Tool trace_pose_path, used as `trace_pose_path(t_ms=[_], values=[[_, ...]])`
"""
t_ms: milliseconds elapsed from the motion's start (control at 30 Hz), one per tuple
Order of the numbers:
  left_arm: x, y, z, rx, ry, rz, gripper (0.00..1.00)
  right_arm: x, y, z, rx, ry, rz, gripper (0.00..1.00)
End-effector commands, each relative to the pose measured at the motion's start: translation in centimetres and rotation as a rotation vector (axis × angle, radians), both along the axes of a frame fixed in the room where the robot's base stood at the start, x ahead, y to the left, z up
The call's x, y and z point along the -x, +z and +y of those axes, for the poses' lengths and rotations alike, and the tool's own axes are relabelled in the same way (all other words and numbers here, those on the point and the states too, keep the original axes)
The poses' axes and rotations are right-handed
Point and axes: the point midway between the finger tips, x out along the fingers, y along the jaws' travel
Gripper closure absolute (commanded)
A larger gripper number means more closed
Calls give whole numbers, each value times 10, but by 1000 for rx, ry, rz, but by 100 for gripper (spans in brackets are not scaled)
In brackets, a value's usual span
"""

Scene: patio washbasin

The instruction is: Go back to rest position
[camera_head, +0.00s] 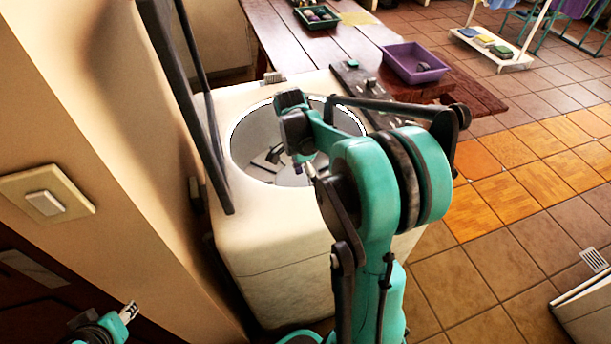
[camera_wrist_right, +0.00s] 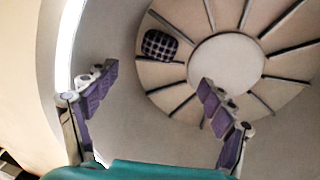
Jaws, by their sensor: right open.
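My right arm reaches over a white top-loading washing machine (camera_head: 265,235) in the head view. My right gripper (camera_head: 272,156) is at the open round drum and partly hidden by its own wrist. In the right wrist view my right gripper (camera_wrist_right: 152,98) has its two purple-padded fingers wide apart, with nothing between them. Beyond them is the ribbed drum bottom with a round pale hub (camera_wrist_right: 226,62). A small dark checkered item (camera_wrist_right: 159,45) lies on the ribs, apart from the fingers. My left gripper (camera_head: 128,312) shows only partly at the lower left; its jaw state is unclear.
A raised dark lid (camera_head: 180,100) stands left of the drum, near the wall with a switch (camera_head: 46,202). A wooden table (camera_head: 300,45) behind holds a purple tray (camera_head: 415,64) and a green tray (camera_head: 316,17). Tiled floor on the right is mostly clear.

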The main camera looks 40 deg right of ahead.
Motion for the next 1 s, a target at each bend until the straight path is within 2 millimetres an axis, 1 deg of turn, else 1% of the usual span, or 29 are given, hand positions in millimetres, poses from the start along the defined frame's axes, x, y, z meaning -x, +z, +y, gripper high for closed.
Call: trace_pose_path(t_ms=[33,133,367,433,533,733,1000], values=[[0,0,0,0,0,0,60,-1,6,1,0,0,0,17],[0,0,0,0,0,0,60,-2,14,1,0,0,0,17],[0,0,0,0,0,0,60,-2,17,1,0,-1,0,17],[0,4,0,0,0,0,60,-2,20,1,0,-1,0,17],[0,17,0,0,0,0,60,-3,34,1,0,0,0,17],[0,53,0,0,0,0,60,-2,70,1,0,0,0,17],[0,78,0,0,0,0,60,-2,95,1,0,0,0,17]])
